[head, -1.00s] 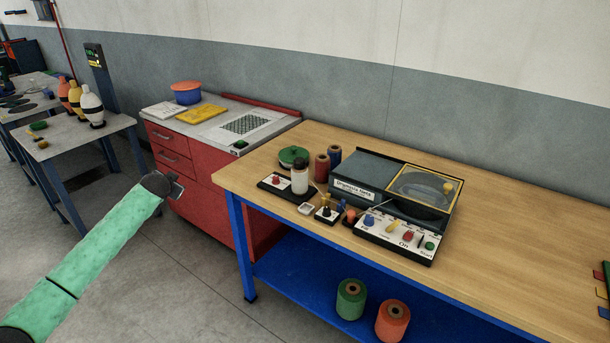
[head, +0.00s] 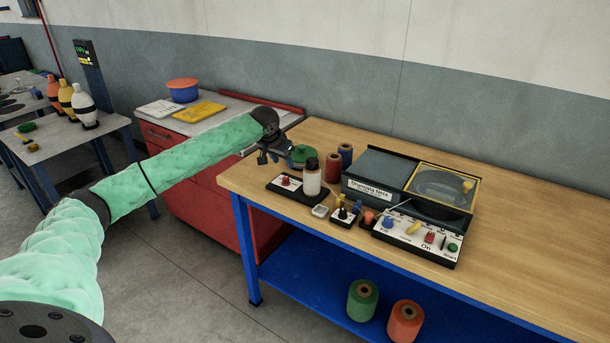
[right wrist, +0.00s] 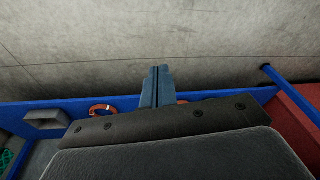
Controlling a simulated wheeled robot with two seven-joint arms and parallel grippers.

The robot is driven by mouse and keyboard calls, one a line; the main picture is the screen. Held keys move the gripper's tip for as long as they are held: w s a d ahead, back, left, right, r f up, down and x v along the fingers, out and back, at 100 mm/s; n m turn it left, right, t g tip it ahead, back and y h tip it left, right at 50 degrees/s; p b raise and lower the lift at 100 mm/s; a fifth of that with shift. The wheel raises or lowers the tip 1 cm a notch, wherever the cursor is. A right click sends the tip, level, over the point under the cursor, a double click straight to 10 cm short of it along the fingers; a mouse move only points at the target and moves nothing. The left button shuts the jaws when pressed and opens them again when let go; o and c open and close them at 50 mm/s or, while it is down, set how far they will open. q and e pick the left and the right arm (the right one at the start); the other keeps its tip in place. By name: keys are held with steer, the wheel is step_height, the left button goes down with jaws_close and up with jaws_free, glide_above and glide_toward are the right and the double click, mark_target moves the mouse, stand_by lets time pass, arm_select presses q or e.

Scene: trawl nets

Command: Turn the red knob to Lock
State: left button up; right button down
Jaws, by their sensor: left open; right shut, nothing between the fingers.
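A second red control (head: 430,238) is on the white panel of the dark machine (head: 385,176); no Lock label is readable. My left gripper (head: 270,158) is open and empty, above and slightly left of the first red knob, apart from it. My right gripper (right wrist: 158,72) is shut and empty in the right wrist view, with the floor beyond; it is outside the head view.
Dark red and blue spools (head: 334,166) and a green round item (head: 302,155) stand behind the bottle. Small switches (head: 343,213) lie in front of the machine. A red cabinet (head: 225,200) is left of the bench. The bench's right side (head: 520,225) is clear.

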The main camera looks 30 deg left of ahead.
mark_target(285, 178)
arm_select(q)
steer(key=shift+n+g, duration=0.4)
steer(key=shift+n, duration=0.2)
steer(key=shift+s+f+p+x, duration=0.1)
steer(key=shift+s+p+x, duration=0.2)
steer(key=shift+x, duration=1)
steer(key=shift+s+f+p+x, duration=0.15)
steer(key=shift+p+x, duration=0.25)
steer(key=shift+x, duration=0.9)
steer(key=shift+s+p+x, duration=0.2)
steer(key=shift+p+x, duration=0.15)
steer(key=shift+x, duration=0.9)
arm_select(e)
step_height(285, 178, down, 9)
steer(key=s, duration=0.2)
steer(key=shift+d+g, duration=0.4)
steer(key=shift+d, duration=0.05)
arm_select(q)
steer(key=shift+a, duration=0.2)
steer(key=shift+c, duration=0.5)
arm_select(e)
steer(key=shift+r, duration=0.1)
arm_select(q)
jaws_close()
arm_select(e)
steer(key=shift+r, duration=0.1)
